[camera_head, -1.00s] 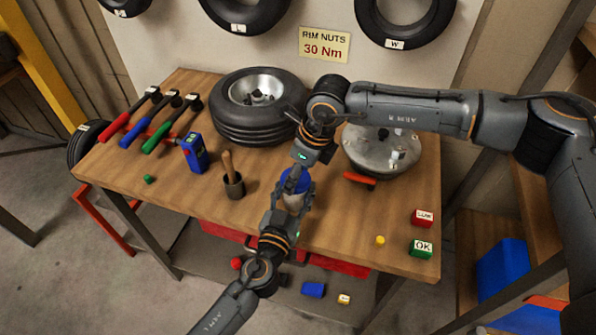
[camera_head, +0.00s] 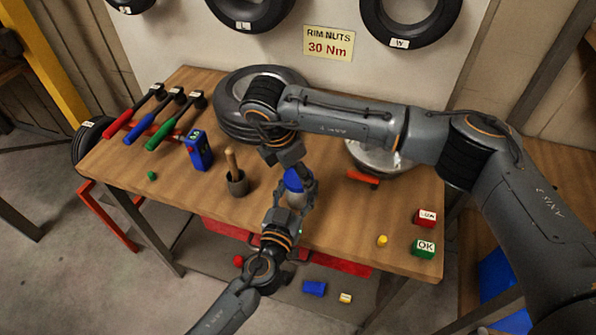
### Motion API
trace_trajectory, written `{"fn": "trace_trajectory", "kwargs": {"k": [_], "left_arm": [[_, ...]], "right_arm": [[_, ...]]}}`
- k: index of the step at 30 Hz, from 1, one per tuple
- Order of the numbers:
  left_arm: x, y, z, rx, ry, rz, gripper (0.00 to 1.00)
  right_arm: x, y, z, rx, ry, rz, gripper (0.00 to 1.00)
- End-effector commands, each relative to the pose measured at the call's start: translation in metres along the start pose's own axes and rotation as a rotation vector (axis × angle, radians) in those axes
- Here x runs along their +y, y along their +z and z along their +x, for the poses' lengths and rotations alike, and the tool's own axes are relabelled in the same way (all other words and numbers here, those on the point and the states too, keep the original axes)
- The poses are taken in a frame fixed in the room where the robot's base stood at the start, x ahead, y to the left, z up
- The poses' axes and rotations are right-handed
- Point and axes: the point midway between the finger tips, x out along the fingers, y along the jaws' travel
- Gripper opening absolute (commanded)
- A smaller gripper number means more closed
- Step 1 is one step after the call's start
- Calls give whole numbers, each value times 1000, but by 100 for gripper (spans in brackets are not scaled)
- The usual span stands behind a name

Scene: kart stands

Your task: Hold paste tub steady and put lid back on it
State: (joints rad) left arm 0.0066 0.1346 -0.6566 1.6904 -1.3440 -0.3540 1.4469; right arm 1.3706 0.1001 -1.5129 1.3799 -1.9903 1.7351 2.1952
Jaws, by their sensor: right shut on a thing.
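The paste tub (camera_head: 294,200) stands near the front middle of the workbench, a small pale tub largely hidden by my grippers. The blue lid (camera_head: 293,181) shows at its top; I cannot tell whether it is seated or just above the rim. My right gripper (camera_head: 301,172) reaches down from above and is shut on the blue lid, its fingers partly hidden. My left gripper (camera_head: 298,196) comes from the front and is at the tub's side; its fingers are too small and overlapped to show whether they are closed on it.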

Motion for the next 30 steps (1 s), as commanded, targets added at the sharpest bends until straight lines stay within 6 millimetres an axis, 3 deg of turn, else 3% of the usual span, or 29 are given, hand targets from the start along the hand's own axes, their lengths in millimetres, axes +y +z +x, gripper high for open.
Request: {"fn": "trace_trajectory", "kwargs": {"k": [6,12,23,24,26,27,30], "left_arm": [[1,0,0,-1,1,1,0],[1,0,0,-1,1,0,0],[1,1,0,-1,2,0,0],[1,1,0,-1,2,0,0],[1,1,0,-1,2,0,0],[1,1,0,-1,2,0,0],[1,1,0,-1,2,0,0]], "right_arm": [[4,1,0,3,-150,539,49],[5,3,0,3,-232,838,49],[5,3,1,2,-244,885,49],[5,3,1,2,-243,885,68],[5,3,1,2,-243,884,80],[5,3,1,3,-243,884,84],[5,3,1,3,-243,883,84]]}}
